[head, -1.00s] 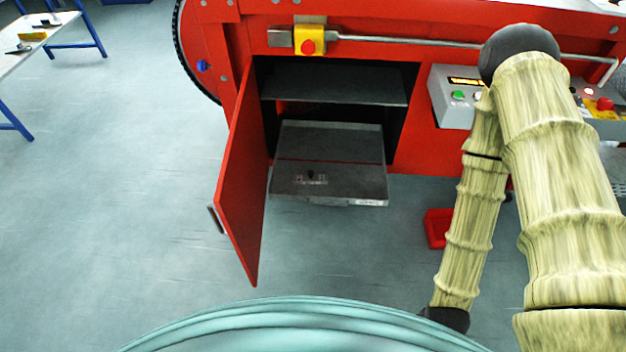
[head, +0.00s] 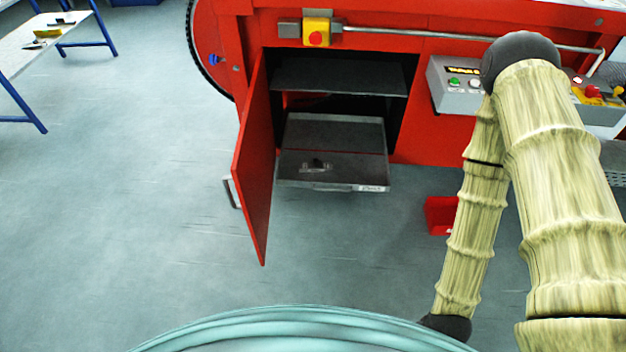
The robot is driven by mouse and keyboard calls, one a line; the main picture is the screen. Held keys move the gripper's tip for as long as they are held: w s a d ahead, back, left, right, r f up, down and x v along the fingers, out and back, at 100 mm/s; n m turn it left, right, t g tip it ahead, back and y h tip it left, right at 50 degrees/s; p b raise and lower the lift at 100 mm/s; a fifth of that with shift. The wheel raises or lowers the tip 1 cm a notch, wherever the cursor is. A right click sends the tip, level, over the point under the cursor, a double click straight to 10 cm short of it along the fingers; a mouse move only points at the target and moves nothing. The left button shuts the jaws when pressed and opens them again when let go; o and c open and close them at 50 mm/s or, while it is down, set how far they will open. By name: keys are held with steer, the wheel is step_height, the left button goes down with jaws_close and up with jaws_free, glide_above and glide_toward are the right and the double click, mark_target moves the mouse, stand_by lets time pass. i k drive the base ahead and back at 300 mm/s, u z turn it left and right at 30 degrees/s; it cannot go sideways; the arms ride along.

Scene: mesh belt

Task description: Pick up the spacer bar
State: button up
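A small dark and metallic piece (head: 316,166) lies on the pulled-out grey tray (head: 350,172) in the open cabinet of the red machine. It is too small to tell for certain whether it is the spacer bar. My arm hangs on the right side of the head view, and its lower part reaches down to a dark joint near the bottom edge. My gripper is not in view, so its state is hidden. Nothing of my arm is near the tray.
The red cabinet door (head: 252,170) stands open left of the tray, its handle (head: 231,192) outward. A grey shelf (head: 340,76) is above the tray. A red bin (head: 438,214) stands on the floor behind my arm. A table with small items (head: 30,52) is far left. The floor between is clear.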

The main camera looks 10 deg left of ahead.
mark_target(314, 167)
steer(key=u, duration=0.5)
steer(key=i, duration=1.1)
